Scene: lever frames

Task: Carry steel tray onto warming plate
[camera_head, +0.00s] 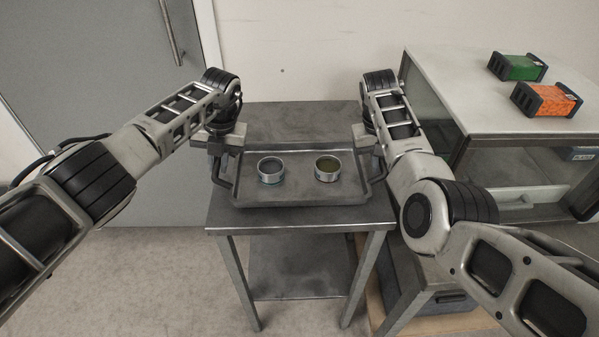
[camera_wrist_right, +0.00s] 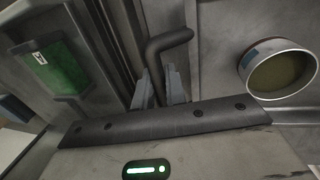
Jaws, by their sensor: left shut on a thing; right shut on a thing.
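The steel tray (camera_head: 300,192) is a shallow grey tray with a dark handle at each end. It is over the front of a steel table, roughly level; I cannot tell whether it touches the top. Two small open tins, a left one (camera_head: 271,170) and a right one (camera_head: 327,169), stand upright in it. My left gripper (camera_head: 217,158) is shut on the tray's left handle. My right gripper (camera_head: 373,155) is shut on the right handle (camera_wrist_right: 168,42), its fingers (camera_wrist_right: 160,88) showing in the right wrist view. I cannot make out a separate warming plate.
The steel table (camera_head: 290,115) has bare top behind the tray. A white-topped cabinet (camera_head: 455,85) stands close on the right, with a green box (camera_head: 518,67) and an orange box (camera_head: 547,99) on it. A grey door (camera_head: 90,70) is at the back left.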

